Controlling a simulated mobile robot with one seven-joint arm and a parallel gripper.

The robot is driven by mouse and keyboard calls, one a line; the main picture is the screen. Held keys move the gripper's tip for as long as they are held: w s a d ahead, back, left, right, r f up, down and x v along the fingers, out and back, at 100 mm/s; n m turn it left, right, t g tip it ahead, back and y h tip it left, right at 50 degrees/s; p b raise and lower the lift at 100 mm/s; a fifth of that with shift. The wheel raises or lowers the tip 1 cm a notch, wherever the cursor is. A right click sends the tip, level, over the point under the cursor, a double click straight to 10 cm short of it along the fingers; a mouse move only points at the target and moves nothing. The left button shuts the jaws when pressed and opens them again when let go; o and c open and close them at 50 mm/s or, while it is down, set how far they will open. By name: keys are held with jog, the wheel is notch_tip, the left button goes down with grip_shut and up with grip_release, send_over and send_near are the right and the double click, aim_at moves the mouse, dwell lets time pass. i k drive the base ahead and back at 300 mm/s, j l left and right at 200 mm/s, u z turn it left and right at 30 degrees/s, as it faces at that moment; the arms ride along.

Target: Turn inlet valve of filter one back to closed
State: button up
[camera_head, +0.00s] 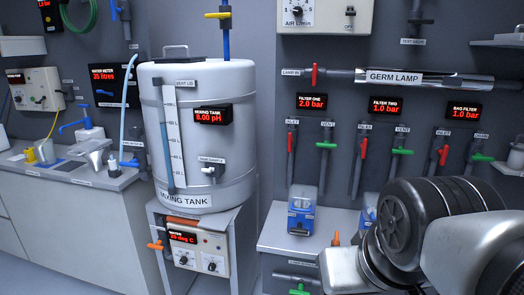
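The filter one display (311,102) above reads 2.0 bar. Beside the inlet, the filter one vent valve (326,146) has a green handle lying level across its pipe. My arm fills the lower right, well below and right of the inlet valve and apart from it. My gripper's fingers cannot be made out.
Filter two's red inlet valve (363,148) and green vent valve (402,151) are to the right, then the bag filter's valves. A blue device (301,211) stands on the bench below. The white mixing tank (207,150) stands left. The wall before the inlet is unobstructed.

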aim_at(290, 139)
jog(key=i+j+z, duration=0.1)
jog(key=j, duration=0.25)
jog(key=i+j+z, duration=0.1)
jog(key=i+j, duration=0.2)
jog(key=i+j+z, duration=0.1)
jog(key=j, duration=0.3)
jog(key=i+j+z, duration=0.15)
jog(key=j, duration=0.2)
jog(key=i+j+z, duration=0.1)
jog(key=j, duration=0.2)
jog(key=i+j+z, duration=0.15)
jog(key=j, duration=0.2)
jog(key=i+j+u, duration=0.15)
jog(key=j, duration=0.1)
